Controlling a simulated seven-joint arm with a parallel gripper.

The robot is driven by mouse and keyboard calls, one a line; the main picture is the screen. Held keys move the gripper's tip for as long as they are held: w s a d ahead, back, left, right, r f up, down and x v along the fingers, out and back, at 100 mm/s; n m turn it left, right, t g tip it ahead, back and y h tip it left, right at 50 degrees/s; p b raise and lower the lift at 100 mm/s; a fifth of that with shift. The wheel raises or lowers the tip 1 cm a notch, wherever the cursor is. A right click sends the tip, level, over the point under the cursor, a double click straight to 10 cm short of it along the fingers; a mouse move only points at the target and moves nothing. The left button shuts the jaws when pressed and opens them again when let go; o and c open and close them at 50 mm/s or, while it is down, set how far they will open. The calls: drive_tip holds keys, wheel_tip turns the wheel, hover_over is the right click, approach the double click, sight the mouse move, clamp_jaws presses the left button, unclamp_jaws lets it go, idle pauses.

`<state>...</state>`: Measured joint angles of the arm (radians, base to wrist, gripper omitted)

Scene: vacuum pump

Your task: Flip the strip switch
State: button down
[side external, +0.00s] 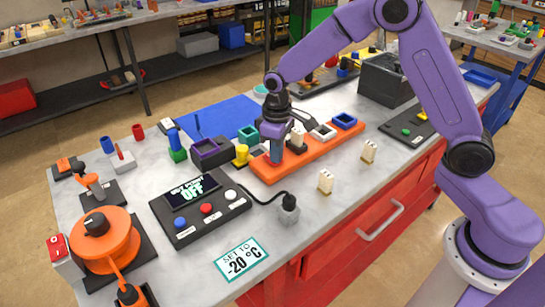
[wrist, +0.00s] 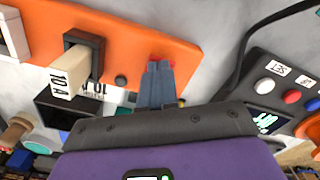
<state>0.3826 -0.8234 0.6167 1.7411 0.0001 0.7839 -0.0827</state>
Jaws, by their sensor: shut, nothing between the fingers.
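The orange strip (side external: 325,147) lies on the bench and fills the upper part of the wrist view (wrist: 130,25). My gripper (side external: 276,158) points down over the strip's near left end. Its fingers are shut and empty, and in the wrist view (wrist: 159,66) their tips reach the orange face. Small red bits (wrist: 178,64) show at the fingertips; they may be the strip switch, which is mostly hidden by the fingers. I cannot tell whether the tips touch it or which way it is set.
A cream "10 A" piece (wrist: 70,82) stands in a black socket (wrist: 93,45) on the strip, beside my fingers. A black control box (side external: 200,205) with a display reading OFF sits left of the strip. A cable plug (side external: 288,208) and two white pieces (side external: 326,181) stand in front.

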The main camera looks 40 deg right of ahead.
drive_tip(key=shift+r, duration=3.35)
drive_tip(key=s+r+n, duration=0.2)
drive_tip(key=s, duration=0.6)
drive_tip(key=s+r+n, duration=0.1)
drive_tip(key=s+r, duration=0.1)
drive_tip(key=s, duration=0.7)
drive_tip(key=s+d+n, duration=0.1)
drive_tip(key=s+d, duration=0.2)
drive_tip(key=s, duration=0.4)
drive_tip(key=s+d+n, duration=0.2)
drive_tip(key=s+d, duration=0.1)
drive_tip(key=s, duration=0.5)
drive_tip(key=shift+d+f+n, duration=0.3)
drive_tip(key=shift+d+f, duration=0.05)
drive_tip(key=shift+f, duration=0.1)
